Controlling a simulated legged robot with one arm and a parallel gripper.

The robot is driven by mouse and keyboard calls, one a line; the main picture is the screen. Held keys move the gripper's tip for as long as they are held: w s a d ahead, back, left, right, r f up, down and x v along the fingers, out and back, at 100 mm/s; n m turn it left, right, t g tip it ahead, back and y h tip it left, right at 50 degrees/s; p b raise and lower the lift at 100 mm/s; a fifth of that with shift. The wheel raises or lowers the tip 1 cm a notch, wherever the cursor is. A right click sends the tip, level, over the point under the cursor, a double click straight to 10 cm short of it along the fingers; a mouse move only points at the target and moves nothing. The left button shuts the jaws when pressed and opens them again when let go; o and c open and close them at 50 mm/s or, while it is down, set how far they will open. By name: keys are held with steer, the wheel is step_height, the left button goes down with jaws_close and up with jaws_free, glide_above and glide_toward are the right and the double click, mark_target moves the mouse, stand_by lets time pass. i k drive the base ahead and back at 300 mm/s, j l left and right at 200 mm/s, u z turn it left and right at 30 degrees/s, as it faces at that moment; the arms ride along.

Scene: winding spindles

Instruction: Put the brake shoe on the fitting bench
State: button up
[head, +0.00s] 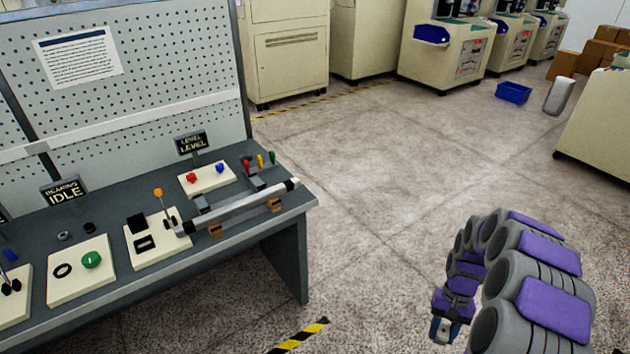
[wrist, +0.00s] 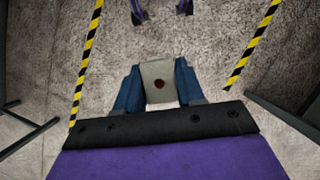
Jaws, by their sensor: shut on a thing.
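The fitting bench (head: 112,213) stands at the left in the head view, with a dark grey top and a pegboard behind it. My gripper (head: 442,332) hangs over open floor, to the right of the bench and apart from it. In the wrist view my gripper (wrist: 158,88) has its two blue fingers closed on the sides of a small pale grey block with a reddish-brown round spot, which I take for the brake shoe (wrist: 160,70). The brake shoe is mostly hidden by the fingers in the head view.
The bench top holds a shaft on supports (head: 240,207), a red and blue button plate (head: 206,180), a green knob plate (head: 75,285) and small signs. Yellow-black tape (head: 300,336) marks the floor. Machines and a blue bin (head: 513,93) stand farther back. The middle floor is clear.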

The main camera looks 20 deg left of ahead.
mark_target(144, 210)
steer(key=j+u, duration=0.35)
steer(key=i+j+u, duration=0.1)
steer(key=j+u, duration=0.25)
steer(key=i+j+u, duration=0.1)
steer(key=j+u, duration=0.3)
steer(key=i+j+u, duration=0.15)
steer(key=j+u, duration=0.2)
